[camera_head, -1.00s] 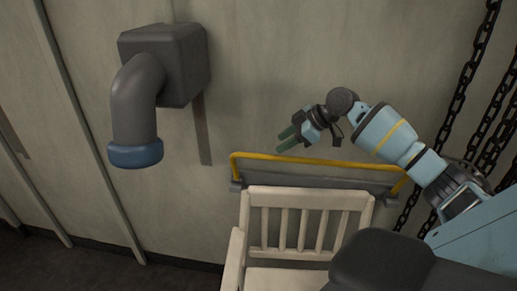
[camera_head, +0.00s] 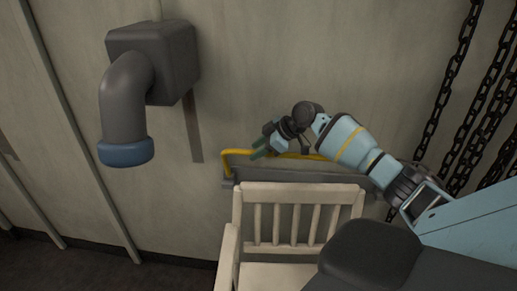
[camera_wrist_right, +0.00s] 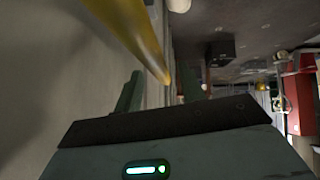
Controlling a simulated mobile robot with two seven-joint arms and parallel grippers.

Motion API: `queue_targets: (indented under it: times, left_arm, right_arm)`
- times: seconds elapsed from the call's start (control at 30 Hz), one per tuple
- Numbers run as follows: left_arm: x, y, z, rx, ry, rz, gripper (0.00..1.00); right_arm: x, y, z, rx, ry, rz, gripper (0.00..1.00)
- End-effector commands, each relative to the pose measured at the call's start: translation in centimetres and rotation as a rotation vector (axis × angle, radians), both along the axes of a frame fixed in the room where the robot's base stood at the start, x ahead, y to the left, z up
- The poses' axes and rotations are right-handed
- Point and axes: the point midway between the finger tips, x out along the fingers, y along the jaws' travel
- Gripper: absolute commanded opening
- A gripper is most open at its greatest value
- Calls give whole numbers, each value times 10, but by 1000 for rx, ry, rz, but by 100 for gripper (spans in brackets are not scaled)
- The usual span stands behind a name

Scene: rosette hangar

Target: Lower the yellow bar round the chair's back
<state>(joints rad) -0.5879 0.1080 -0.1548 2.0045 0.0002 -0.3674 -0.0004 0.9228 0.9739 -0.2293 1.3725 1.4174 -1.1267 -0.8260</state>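The yellow bar (camera_head: 233,152) runs along the wall just above and behind the top of the white chair's slatted back (camera_head: 300,190). A bend shows at its left end. My right gripper (camera_head: 261,150) is at the bar's left half, and my right arm hides much of the bar's right part. In the right wrist view the bar (camera_wrist_right: 138,35) slants down towards the space between my two green fingers (camera_wrist_right: 160,90). The fingers are apart, and I cannot tell whether they touch the bar. My left gripper is out of view.
A grey ledge (camera_head: 310,176) runs along the wall behind the chair. A grey pipe with a blue collar (camera_head: 126,152) sticks out at the left. Chains (camera_head: 455,75) hang at the right.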

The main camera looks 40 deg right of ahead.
Motion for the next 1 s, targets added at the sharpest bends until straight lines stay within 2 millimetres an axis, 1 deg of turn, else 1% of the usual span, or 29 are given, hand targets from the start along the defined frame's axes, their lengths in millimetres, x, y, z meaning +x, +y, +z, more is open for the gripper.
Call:
queue_targets:
  times: [0.13,0.17,0.4,0.43,0.47,0.7,1.0]
  left_arm:
    - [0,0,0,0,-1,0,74]
    - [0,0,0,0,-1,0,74]
    - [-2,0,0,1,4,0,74]
    - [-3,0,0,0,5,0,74]
    - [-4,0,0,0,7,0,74]
    - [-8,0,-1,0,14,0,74]
    - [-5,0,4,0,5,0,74]
  right_arm:
    - [0,0,0,0,0,0,40]
    - [0,0,0,0,0,0,37]
    - [0,0,0,1,0,-1,6]
    - [0,0,0,1,0,-1,2]
    - [0,0,0,1,0,-1,0]
    - [0,0,0,0,0,0,0]
    - [-6,7,-5,-52,-38,3,0]
